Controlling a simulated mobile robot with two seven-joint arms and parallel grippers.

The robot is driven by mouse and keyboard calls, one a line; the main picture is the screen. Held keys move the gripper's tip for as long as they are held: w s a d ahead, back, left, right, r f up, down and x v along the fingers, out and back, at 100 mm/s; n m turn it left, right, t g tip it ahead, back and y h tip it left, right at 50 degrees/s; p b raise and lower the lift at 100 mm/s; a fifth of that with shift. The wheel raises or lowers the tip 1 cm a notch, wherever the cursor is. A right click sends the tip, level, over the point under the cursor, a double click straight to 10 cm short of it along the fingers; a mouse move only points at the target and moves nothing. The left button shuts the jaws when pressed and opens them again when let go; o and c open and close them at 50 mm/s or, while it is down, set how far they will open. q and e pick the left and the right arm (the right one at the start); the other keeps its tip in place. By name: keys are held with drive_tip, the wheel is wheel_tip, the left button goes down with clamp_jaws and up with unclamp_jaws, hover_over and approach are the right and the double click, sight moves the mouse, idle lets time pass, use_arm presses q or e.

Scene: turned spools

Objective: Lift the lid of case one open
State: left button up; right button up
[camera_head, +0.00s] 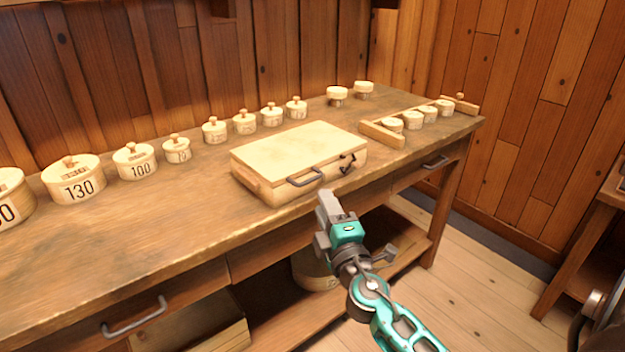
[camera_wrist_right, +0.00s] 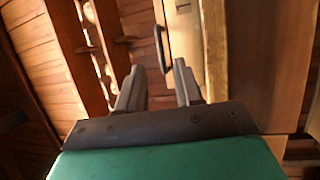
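A flat pale wooden case (camera_head: 300,152) lies on the workbench in the head view, with its lid down. Its front has a dark carrying handle (camera_head: 306,178) and a dark metal latch (camera_head: 347,163) to the right. My right gripper (camera_head: 328,203) is in front of the case, close to the bench's front edge and apart from the case. In the wrist view its two fingers (camera_wrist_right: 158,88) stand apart with nothing between them. A dark handle (camera_wrist_right: 159,48) shows beyond them; I cannot tell which one. My left gripper is not in view.
The workbench (camera_head: 160,225) carries round lidded wooden boxes (camera_head: 75,178) marked 130, 100 and other numbers at left. Smaller ones stand behind the case. A wooden rack (camera_head: 383,134) with several spools is at right. Drawer handles (camera_head: 135,318) stick out in front.

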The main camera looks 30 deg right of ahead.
drive_tip(key=x, duration=0.7)
drive_tip(key=shift+w+p, duration=0.25)
drive_tip(key=shift+p, duration=0.15)
clamp_jaws()
idle(1.0)
